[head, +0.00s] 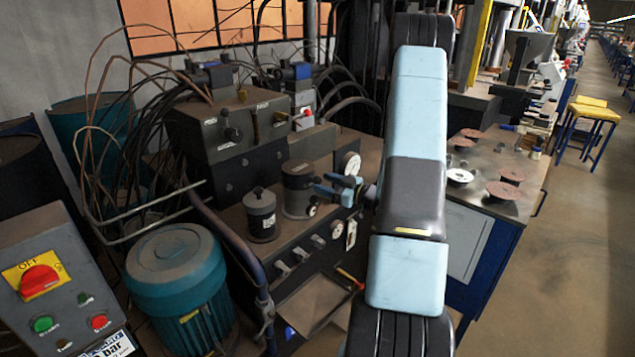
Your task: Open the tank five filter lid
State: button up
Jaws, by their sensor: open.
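Two dark grey round canisters with lids stand on the hydraulic unit's flat top in the head view. The left canister (261,218) has a small knob on its lid and looks closed. The right canister (298,195) has a wider, flatter lid (298,168) and a small gauge low on its side. I cannot read which one belongs to tank five. My gripper (325,186), with light blue fingers, is open just right of the right canister, fingers pointing left towards it. I cannot tell whether the fingers touch it. Nothing shows between them.
A valve block (228,125) with cables and hoses stands behind the canisters. A teal motor (178,275) and a control box with a red switch (40,280) are at front left. A bench (515,205) with flap discs (505,190) is right of my arm. Open floor lies farther right.

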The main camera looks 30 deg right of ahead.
aim_at(317, 179)
jog(key=shift+x, duration=1.8)
grip_shut()
